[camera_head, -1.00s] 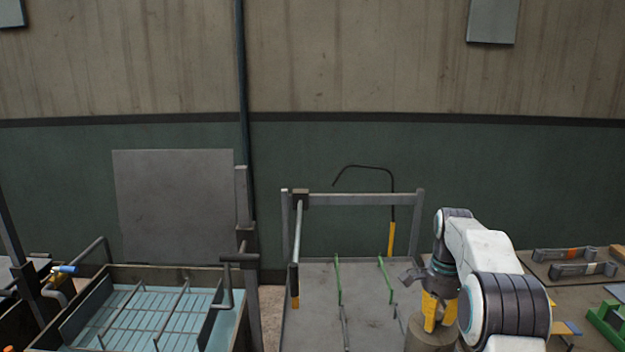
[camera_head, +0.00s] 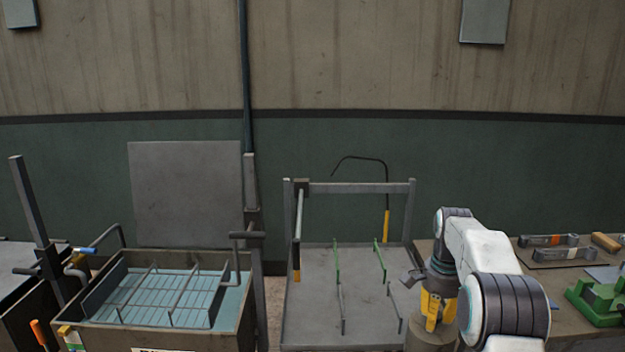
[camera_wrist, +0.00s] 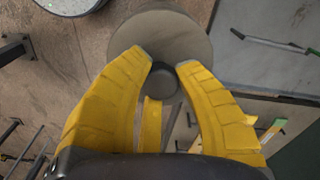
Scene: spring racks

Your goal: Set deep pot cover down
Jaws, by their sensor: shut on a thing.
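The deep pot cover (camera_wrist: 165,28) is a grey-brown round disc with a dark knob, seen from above in the wrist view. My gripper (camera_wrist: 166,62) has its yellow fingers on either side of that knob and is shut on it. The near part of the cover is hidden by the fingers. In the head view my gripper (camera_head: 432,309) points down at the lower right, by the right edge of the grey rack table. What lies under the cover is hidden, so I cannot tell how high it is.
The grey table (camera_head: 330,325) carries green-handled rods and a frame (camera_head: 350,187). A tank (camera_head: 245,330) with a wire rack stands left. A bench with a green tool (camera_head: 598,303) and a tray (camera_head: 556,254) stands right. A round speckled thing (camera_wrist: 68,5) shows in the wrist view.

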